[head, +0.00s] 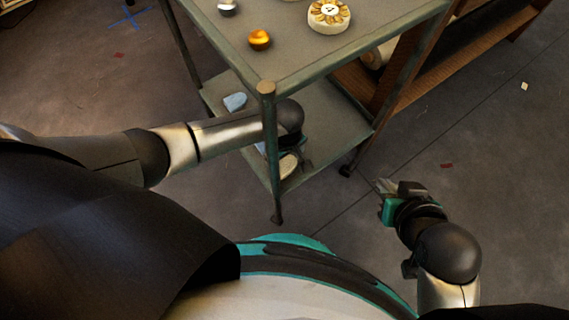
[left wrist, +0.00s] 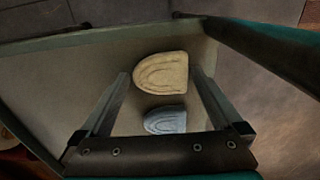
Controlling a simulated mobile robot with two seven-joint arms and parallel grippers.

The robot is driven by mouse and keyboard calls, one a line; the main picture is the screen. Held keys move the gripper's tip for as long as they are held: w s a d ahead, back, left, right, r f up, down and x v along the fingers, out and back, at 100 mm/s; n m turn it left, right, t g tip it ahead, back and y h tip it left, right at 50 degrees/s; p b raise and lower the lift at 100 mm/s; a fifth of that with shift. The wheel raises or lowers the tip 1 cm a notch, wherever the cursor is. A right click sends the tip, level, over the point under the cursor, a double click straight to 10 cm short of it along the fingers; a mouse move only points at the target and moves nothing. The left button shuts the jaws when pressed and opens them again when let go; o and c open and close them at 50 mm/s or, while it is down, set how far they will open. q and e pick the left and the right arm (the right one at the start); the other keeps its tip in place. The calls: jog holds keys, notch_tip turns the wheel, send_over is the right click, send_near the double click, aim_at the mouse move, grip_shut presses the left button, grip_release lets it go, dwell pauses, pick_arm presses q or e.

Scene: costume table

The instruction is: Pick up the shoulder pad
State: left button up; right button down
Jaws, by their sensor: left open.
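Two D-shaped pads with curved ridges lie on the lower shelf of a metal cart. One shoulder pad is cream (head: 288,167) and it also shows in the left wrist view (left wrist: 163,73). The other pad is pale blue (head: 235,102) and also shows in the left wrist view (left wrist: 166,121). My left gripper (head: 298,158) reaches in under the cart's top. In the left wrist view its open fingers (left wrist: 158,75) appear on either side of the cream pad; contact cannot be told. My right gripper (head: 382,194) is off the cart at the right; its jaw state is unclear.
The cart's top (head: 300,60) holds a gold ball-like item (head: 260,39), a silver one (head: 228,8) and a round cream piece with a flower (head: 329,15). A corner post (head: 270,150) stands close to my left arm. A wooden shelf unit (head: 450,70) is behind the cart.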

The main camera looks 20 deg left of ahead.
pick_arm(q)
jog(key=shift+c, duration=0.4)
jog(key=c, duration=1)
jog(key=shift+r, duration=0.2)
